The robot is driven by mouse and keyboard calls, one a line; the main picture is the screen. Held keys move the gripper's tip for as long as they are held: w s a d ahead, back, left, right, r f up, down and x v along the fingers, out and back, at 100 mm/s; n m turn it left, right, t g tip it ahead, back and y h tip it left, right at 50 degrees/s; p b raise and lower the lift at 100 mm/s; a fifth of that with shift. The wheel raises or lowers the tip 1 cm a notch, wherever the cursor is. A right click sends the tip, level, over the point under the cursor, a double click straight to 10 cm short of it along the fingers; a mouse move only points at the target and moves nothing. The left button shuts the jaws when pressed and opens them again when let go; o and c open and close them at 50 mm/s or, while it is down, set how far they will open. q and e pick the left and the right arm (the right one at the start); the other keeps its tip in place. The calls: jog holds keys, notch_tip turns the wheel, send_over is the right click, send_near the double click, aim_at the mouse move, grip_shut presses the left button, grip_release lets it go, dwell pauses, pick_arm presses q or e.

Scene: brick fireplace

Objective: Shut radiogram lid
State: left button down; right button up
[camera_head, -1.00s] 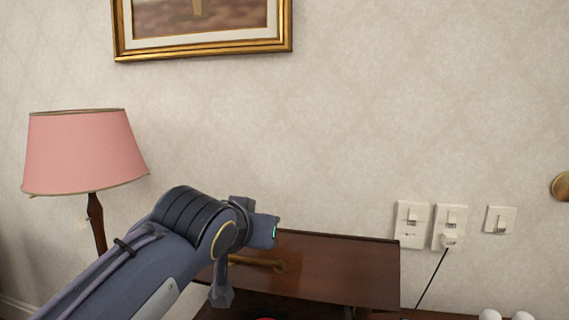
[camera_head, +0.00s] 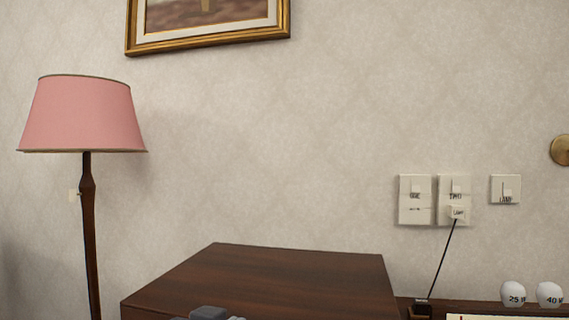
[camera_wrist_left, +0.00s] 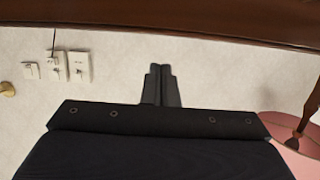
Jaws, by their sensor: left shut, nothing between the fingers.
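The radiogram lid (camera_head: 270,278) is a dark brown wooden panel at the bottom centre of the head view. It lies flat and down, with its top face showing; its front edge is partly out of the frame. A small grey part of my left arm shows at the bottom edge in front of it. In the left wrist view my left gripper (camera_wrist_left: 162,85) has its fingers together and empty. A dark wooden edge (camera_wrist_left: 200,25) runs across the top of that view, apart from the fingertips in the picture. My right gripper is not in view.
A pink-shaded lamp (camera_head: 82,115) stands at left. Wall switches (camera_head: 415,199) and a plug with a black cord are at right. Two white bulbs (camera_head: 513,294) stand on a wooden surface at bottom right. A gold-framed picture (camera_head: 208,45) hangs above.

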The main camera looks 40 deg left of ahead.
pick_arm(q)
notch_tip(320, 180, down, 13)
jog(key=b, duration=0.2)
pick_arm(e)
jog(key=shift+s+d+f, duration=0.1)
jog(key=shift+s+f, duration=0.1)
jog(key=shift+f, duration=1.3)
pick_arm(q)
jog(key=shift+w+a, duration=0.2)
jog(key=shift+w, duration=0.05)
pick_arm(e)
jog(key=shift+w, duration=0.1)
pick_arm(q)
jog(key=shift+r, duration=0.15)
